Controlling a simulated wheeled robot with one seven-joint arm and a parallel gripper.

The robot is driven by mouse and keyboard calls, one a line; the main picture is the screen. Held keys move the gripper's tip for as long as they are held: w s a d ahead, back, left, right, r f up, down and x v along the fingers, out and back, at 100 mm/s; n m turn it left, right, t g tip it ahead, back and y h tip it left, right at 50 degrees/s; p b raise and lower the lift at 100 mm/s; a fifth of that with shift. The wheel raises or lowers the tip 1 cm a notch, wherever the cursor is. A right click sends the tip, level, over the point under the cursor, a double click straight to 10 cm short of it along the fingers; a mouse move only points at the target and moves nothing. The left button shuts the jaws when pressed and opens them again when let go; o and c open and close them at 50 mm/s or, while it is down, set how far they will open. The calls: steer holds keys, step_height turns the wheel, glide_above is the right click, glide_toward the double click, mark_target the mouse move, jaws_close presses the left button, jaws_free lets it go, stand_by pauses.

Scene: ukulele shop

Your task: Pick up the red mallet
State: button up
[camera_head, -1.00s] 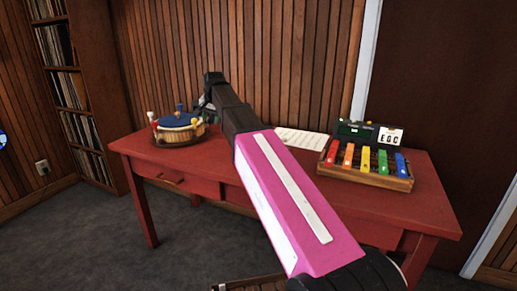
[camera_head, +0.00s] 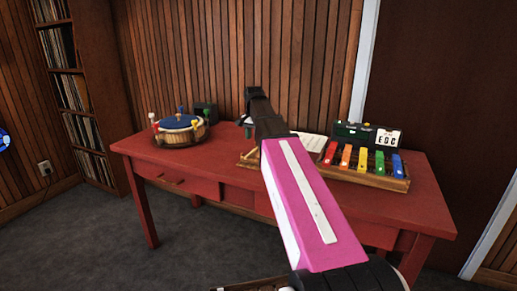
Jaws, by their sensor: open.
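A round wooden drum-like holder (camera_head: 180,139) with a blue top stands on the left part of the red table (camera_head: 320,195). My gripper (camera_head: 247,124) is at the far end of my pink arm, above the middle of the table and to the right of the drum. It is mostly hidden behind my black wrist. It is open, and I see nothing held in it.
A wooden tray (camera_head: 352,177) with coloured bars stands at the right, with a dark green case (camera_head: 352,135) and a letter card (camera_head: 388,139) behind it. White paper (camera_head: 313,142) lies beside it. A wooden piece (camera_head: 248,158) is partly hidden by my arm. A dark box (camera_head: 205,114) stands behind the drum.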

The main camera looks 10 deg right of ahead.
steer(key=shift+w+d+f, duration=0.1)
steer(key=shift+d+f, duration=0.05)
steer(key=shift+f, duration=1.4)
steer(key=shift+w+d+f, duration=0.1)
steer(key=shift+f, duration=1.45)
jaws_close()
